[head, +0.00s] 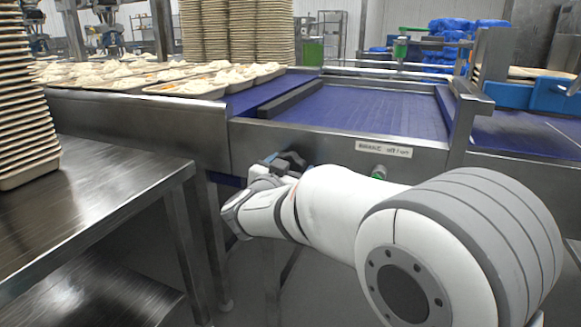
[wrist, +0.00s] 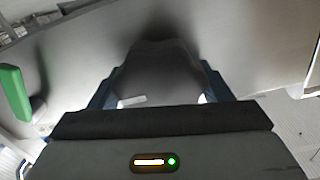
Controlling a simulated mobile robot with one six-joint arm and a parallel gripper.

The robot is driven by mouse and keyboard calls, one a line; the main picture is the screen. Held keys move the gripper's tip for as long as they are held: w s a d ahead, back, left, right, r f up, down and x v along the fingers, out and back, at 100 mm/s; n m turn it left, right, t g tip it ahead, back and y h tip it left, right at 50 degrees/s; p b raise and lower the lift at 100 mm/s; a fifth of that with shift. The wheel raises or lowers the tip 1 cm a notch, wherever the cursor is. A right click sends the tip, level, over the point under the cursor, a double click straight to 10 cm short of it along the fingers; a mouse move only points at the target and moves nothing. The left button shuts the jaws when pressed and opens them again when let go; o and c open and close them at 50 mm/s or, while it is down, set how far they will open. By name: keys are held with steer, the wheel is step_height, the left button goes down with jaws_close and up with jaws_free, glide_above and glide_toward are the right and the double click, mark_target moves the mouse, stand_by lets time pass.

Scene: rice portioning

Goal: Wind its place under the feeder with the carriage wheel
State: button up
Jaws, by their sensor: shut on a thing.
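My gripper (head: 283,162) is at the front steel side of the blue conveyor (head: 365,112), below its belt and left of the label. In the wrist view my gripper (wrist: 160,98) has its two blue-edged fingers on either side of a dark grey, blurred shape, and it is shut on it. This shape fits a part of the carriage wheel (wrist: 158,62), but the wheel's outline is mostly hidden by my gripper and shadow. In the head view my arm hides the wheel. I cannot make out the feeder for certain.
A label (head: 383,149) and a green knob (head: 379,173) are on the conveyor's side; a green part (wrist: 14,92) is left of my gripper in the wrist view. Rice-filled trays (head: 187,88) stand on the belt at left. A steel table (head: 95,195) is at left.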

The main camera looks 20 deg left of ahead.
steer(key=c, duration=0.3)
